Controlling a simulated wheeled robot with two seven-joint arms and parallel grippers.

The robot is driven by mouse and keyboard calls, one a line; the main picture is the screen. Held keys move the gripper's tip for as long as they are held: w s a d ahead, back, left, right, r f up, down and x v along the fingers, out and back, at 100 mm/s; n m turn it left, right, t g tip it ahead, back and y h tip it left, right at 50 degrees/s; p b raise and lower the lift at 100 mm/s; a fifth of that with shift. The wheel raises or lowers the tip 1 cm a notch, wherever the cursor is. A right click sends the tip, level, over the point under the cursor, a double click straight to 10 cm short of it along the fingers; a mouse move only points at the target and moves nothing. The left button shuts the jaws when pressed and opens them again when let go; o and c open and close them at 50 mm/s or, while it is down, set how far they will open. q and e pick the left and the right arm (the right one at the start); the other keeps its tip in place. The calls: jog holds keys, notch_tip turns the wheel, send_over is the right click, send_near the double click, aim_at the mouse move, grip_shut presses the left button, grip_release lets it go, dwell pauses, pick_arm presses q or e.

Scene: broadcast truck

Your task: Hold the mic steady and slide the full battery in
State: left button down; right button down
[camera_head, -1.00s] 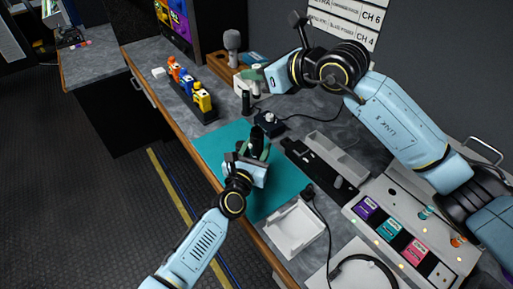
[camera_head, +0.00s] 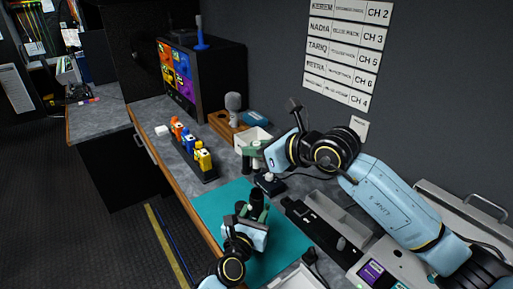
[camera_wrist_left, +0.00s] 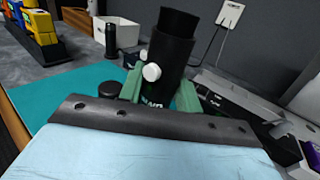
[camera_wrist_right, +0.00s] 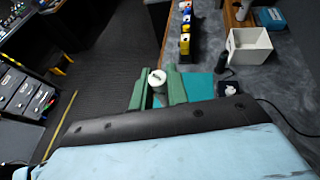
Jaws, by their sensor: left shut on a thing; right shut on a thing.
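The black cylindrical mic body (camera_head: 257,203) stands upright above the teal mat. My left gripper (camera_head: 254,213) is shut around it. In the left wrist view the mic body (camera_wrist_left: 170,55) tilts slightly, its dark tube top pointing up and a white round knob on its side, between the green fingers (camera_wrist_left: 160,92). My right gripper (camera_head: 262,158) is shut on a white-topped cylinder, seen end-on in the right wrist view as the battery (camera_wrist_right: 157,77). The battery is up and away from the mic, apart from it. Its charge marking cannot be read.
A white bin (camera_head: 252,139) and an upright black cylinder (camera_head: 246,160) stand behind the mat. A small black box with a white knob (camera_head: 269,180) sits at the mat's back edge. The teal mat (camera_head: 212,207) has bare room.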

aim_at(257, 170)
jog(key=shift+f, duration=2.85)
pick_arm(q)
jog(key=shift+f, duration=0.1)
pick_arm(e)
jog(key=shift+f, duration=2.05)
jog(key=c, duration=1.3)
grip_release()
jog(key=v, duration=1.2)
jog(key=shift+r, duration=0.1)
pick_arm(q)
jog(key=c, duration=0.9)
grip_release()
